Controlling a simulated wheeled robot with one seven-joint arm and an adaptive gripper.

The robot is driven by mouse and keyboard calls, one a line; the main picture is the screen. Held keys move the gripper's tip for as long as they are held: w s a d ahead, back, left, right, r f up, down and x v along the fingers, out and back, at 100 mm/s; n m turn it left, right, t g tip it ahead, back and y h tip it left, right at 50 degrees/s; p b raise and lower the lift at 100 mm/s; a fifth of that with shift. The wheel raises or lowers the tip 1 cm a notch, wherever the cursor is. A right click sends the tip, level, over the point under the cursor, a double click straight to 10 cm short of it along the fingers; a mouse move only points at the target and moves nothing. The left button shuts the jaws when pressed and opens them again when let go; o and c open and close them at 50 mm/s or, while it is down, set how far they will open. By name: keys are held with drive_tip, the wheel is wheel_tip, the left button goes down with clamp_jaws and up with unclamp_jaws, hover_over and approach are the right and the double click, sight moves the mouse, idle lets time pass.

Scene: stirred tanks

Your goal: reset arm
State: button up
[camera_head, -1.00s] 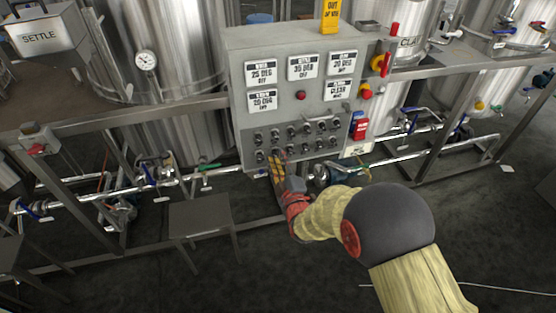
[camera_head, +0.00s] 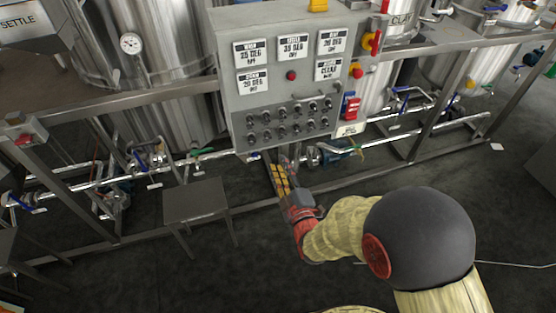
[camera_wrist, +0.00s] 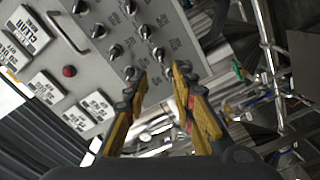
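My gripper (camera_head: 283,180) is just below the lower edge of a grey control panel (camera_head: 222,60) in the head view. In the wrist view my gripper (camera_wrist: 157,88) shows two yellow-and-black fingers spread apart with a gap between them. Nothing is seen held in the gap. The panel's knobs (camera_wrist: 115,51) lie beyond and to the left of the fingertips in the wrist view. In the head view the knobs (camera_head: 282,131) sit in two rows above the gripper. I cannot tell the exact distance from fingertips to panel.
Steel tanks (camera_head: 150,60) stand behind the panel. Pipes with valves (camera_head: 390,135) run low along a metal frame. A small grey stool (camera_head: 195,200) stands left of my arm. A red switch (camera_head: 351,108) is at the panel's right side. The dark floor in front is mostly clear.

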drive_tip(key=shift+s, duration=0.1)
idle(0.5)
drive_tip(key=s+f+m+g+h, duration=0.1)
drive_tip(key=s+f+m+g, duration=0.15)
drive_tip(key=f, duration=0.35)
drive_tip(key=s+f+m+g, duration=0.1)
drive_tip(key=f+g, duration=0.2)
drive_tip(key=f, duration=0.3)
drive_tip(key=s+d+m+g+h, duration=0.2)
drive_tip(key=s+d+m+g, duration=0.25)
drive_tip(key=s, duration=0.25)
drive_tip(key=s+d+r+m+g+h+p, duration=0.1)
drive_tip(key=s+d+r+m+g, duration=0.2)
drive_tip(key=s+r, duration=0.6)
drive_tip(key=s+d+r+m+g+h+p, duration=0.1)
drive_tip(key=s+d+r+m+g+p, duration=0.15)
drive_tip(key=s+d+r, duration=0.65)
wheel_tip(320, 180, up, 15)
drive_tip(key=w+m+t, duration=0.2)
drive_tip(key=t, duration=0.1)
drive_tip(key=shift+w+a+t, duration=0.2)
drive_tip(key=shift+w+t, duration=0.1)
drive_tip(key=shift+t, duration=0.05)
drive_tip(key=shift+o, duration=0.3)
